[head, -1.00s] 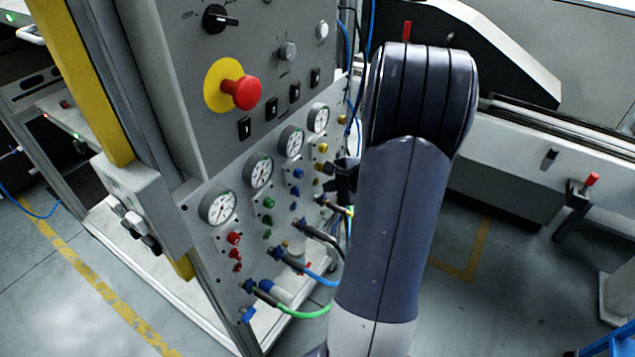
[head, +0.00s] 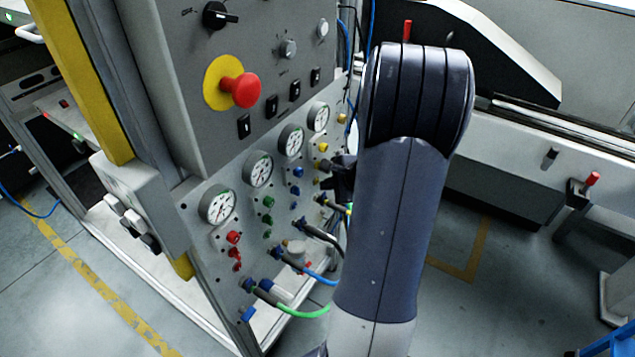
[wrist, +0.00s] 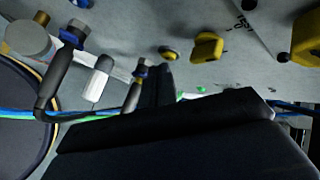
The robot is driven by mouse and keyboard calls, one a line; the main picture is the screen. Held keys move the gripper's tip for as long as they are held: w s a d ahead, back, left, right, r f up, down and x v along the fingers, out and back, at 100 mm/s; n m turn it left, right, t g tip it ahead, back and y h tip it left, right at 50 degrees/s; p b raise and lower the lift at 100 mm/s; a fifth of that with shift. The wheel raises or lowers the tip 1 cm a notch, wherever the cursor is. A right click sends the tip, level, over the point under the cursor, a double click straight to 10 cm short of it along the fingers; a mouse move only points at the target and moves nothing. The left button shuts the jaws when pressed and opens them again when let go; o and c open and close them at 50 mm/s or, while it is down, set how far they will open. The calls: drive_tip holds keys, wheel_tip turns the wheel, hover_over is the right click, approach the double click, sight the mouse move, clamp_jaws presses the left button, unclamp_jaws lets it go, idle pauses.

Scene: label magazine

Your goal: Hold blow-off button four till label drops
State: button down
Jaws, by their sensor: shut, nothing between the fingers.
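The grey valve panel (head: 205,238) carries a row of gauges with coloured knobs below them in red, green, blue and yellow. No button number is readable. A yellow knob (head: 323,147) sits under the farthest gauge (head: 318,117), with a smaller yellow one below it near my gripper (head: 338,182). In the wrist view, a larger yellow knob (wrist: 207,47) and a smaller yellow one (wrist: 168,54) are beyond my fingers (wrist: 157,85). My gripper is shut and empty, close to the panel; contact with a knob cannot be made out. No label is identifiable.
A red emergency stop (head: 240,90) and a rotary switch (head: 220,16) are on the upper panel. Blue and green hoses (head: 305,313) leave the panel low down, close to my arm.

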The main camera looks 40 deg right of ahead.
drive_tip(key=shift+w+a, duration=0.15)
drive_tip(key=shift+w, duration=0.25)
idle(0.6)
drive_tip(key=shift+s, duration=0.15)
idle(1.4)
drive_tip(key=shift+s+d+b, duration=0.3)
drive_tip(key=shift+s, duration=0.35)
drive_tip(key=shift+s+d+b, duration=0.15)
drive_tip(key=shift+s+d, duration=0.2)
drive_tip(key=shift+s, duration=0.4)
drive_tip(key=shift+s+d+b, duration=0.15)
drive_tip(key=shift+s+d, duration=0.15)
drive_tip(key=shift+s, duration=0.5)
drive_tip(key=shift+s+d+b, duration=0.15)
drive_tip(key=shift+s+d, duration=0.2)
drive_tip(key=shift+s, duration=0.4)
drive_tip(key=shift+w, duration=0.1)
